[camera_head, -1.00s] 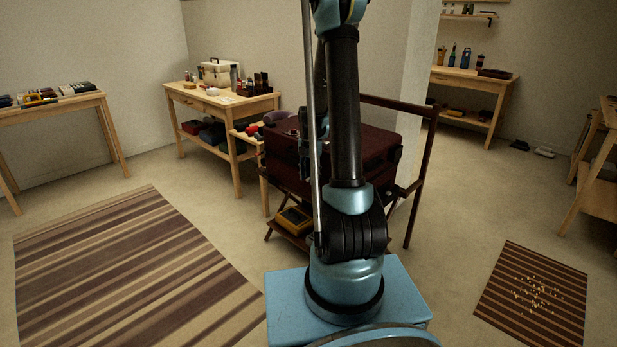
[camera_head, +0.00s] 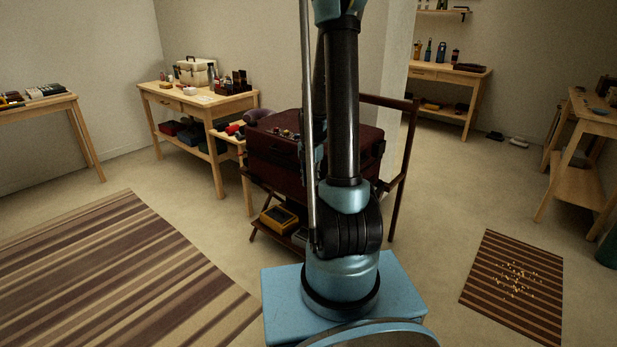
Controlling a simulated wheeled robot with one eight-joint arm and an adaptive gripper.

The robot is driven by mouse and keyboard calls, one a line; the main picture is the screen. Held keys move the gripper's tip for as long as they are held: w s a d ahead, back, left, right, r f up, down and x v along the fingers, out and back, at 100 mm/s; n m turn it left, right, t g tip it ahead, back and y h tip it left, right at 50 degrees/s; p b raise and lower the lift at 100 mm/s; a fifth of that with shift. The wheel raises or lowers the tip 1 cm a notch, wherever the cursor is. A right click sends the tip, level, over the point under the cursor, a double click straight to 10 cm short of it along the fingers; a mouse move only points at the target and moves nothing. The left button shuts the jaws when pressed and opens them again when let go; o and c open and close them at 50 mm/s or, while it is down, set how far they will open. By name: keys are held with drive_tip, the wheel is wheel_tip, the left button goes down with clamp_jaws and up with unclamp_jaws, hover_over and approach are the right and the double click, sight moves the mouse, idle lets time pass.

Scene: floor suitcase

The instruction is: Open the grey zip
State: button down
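A dark red suitcase (camera_head: 270,155) lies on a dark wooden rack (camera_head: 397,190), in front of my base. Several small things rest on its top at the left. The grey zip cannot be made out at this size, and my arm hides the middle of the suitcase. My gripper (camera_head: 308,150) is mostly hidden behind my arm's links; only a small dark part seems to show beside the suitcase's front. Whether it is open, shut or touching anything cannot be seen.
A yellow-and-black case (camera_head: 279,218) sits on the rack's lower shelf. A wooden workbench (camera_head: 205,103) with a toolbox stands behind at left. Striped rugs lie left (camera_head: 120,270) and right (camera_head: 515,285); the right one bears small scattered bits. Floor right of the rack is clear.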

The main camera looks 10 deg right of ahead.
drive_tip(key=shift+s+d, duration=0.3)
drive_tip(key=shift+s, duration=0.2)
drive_tip(key=c, duration=1.5)
unclamp_jaws()
drive_tip(key=shift+w+r, duration=0.1)
drive_tip(key=shift+r, duration=5.85)
